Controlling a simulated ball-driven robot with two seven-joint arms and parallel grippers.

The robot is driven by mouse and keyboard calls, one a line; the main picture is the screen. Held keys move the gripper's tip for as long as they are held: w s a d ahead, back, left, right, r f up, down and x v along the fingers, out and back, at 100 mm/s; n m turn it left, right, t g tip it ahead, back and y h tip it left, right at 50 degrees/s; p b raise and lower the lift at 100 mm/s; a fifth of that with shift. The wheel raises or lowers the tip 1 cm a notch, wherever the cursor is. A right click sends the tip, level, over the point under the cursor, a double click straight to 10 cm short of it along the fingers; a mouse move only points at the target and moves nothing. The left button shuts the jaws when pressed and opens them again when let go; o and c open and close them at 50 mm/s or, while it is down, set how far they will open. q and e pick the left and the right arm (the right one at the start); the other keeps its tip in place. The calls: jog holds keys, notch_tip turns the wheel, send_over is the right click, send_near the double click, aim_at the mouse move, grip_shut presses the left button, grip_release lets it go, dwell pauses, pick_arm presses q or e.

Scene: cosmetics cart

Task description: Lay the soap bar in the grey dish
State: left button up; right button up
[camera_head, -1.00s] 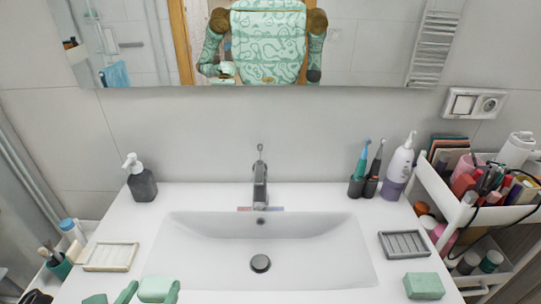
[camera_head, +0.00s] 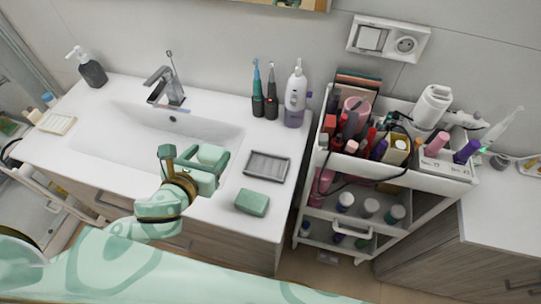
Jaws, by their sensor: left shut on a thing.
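My left gripper (camera_head: 208,170) is shut on a pale green soap bar (camera_head: 210,154) and holds it over the right end of the sink, left of the grey dish. The grey ridged dish (camera_head: 266,167) lies empty on the counter to the right of the basin. A second, darker green bar-shaped block (camera_head: 252,203) lies on the counter just in front of the grey dish. My right gripper is out of view.
A tap (camera_head: 166,87) stands behind the white basin (camera_head: 130,122). Two toothbrushes in dark holders (camera_head: 265,107) and a white-and-purple bottle (camera_head: 296,100) stand behind the grey dish. A crowded white cart (camera_head: 430,183) stands right of the counter. A soap dispenser (camera_head: 92,72) is at back left.

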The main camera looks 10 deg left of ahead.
pick_arm(q)
jog(key=w+d+f+b, duration=0.1)
jog(key=w+d+f, duration=0.1)
jog(key=d+f, duration=0.1)
jog(key=w+d+f+b, duration=0.1)
jog(key=w+d+f, duration=0.2)
jog(key=w+d+f+b, duration=0.1)
jog(key=w+d+f, duration=0.2)
jog(key=d, duration=0.1)
jog(key=shift+w+b, duration=0.2)
jog(key=shift+b, duration=0.2)
jog(key=shift+w+d+f, duration=0.25)
jog(key=shift+f, duration=0.1)
jog(key=f+b, duration=0.1)
jog(key=f, duration=0.1)
jog(key=f+b, duration=0.1)
jog(key=shift+w+d+f, duration=0.1)
jog(key=shift+d+f, duration=0.1)
jog(key=shift+f, duration=0.15)
jog(key=shift+r, duration=0.15)
jog(key=o, duration=1)
